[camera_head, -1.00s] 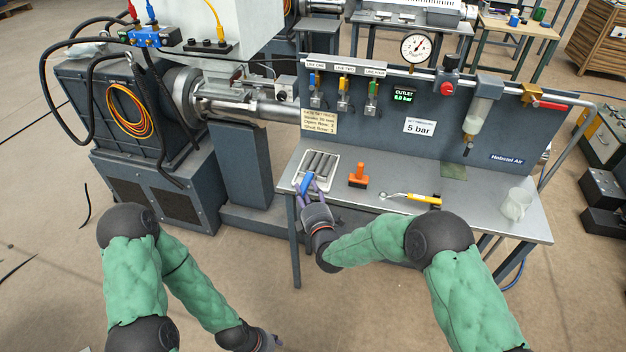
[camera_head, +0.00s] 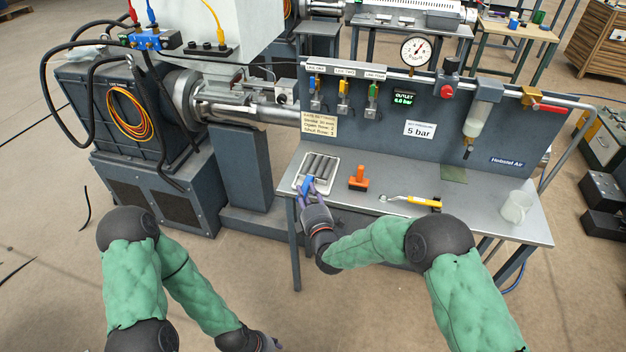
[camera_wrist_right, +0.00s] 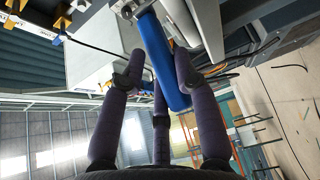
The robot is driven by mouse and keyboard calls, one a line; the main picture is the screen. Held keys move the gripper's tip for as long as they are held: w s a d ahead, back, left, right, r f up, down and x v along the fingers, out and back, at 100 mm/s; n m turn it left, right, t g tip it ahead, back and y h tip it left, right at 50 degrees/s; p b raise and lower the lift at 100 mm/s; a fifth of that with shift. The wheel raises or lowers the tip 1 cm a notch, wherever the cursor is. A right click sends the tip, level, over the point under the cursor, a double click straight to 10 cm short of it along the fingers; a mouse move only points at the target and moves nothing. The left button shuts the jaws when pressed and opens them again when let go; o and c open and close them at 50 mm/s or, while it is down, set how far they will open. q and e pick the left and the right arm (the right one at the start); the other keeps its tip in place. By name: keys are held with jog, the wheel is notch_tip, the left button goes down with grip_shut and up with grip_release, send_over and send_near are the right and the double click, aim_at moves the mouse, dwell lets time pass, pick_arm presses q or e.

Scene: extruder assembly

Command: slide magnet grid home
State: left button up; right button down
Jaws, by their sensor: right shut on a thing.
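The magnet grid (camera_head: 320,165), a row of grey metal tubes with a blue handle (camera_head: 307,184), lies on a pale tray (camera_head: 333,184) at the left end of the bench. My right gripper (camera_head: 309,188) is shut on the blue handle at the front of the grid. In the right wrist view the blue handle (camera_wrist_right: 163,62) runs between my dark purple fingers (camera_wrist_right: 160,85), and parts of the pale tubes show beyond it. My left gripper (camera_head: 270,343) is low at the bottom of the head view, away from the bench; its fingers are barely visible.
An orange-handled tool (camera_head: 359,178), a yellow-handled tool (camera_head: 420,201) and a clear mug (camera_head: 516,207) stand or lie to the right on the bench (camera_head: 470,220). The extruder (camera_head: 250,105) is behind on the left. A panel with valves and a gauge (camera_head: 416,50) rises behind the bench.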

notch_tip(320, 180, up, 7)
jog(key=p, duration=0.3)
jog(key=shift+p, duration=0.4)
dwell(0.4)
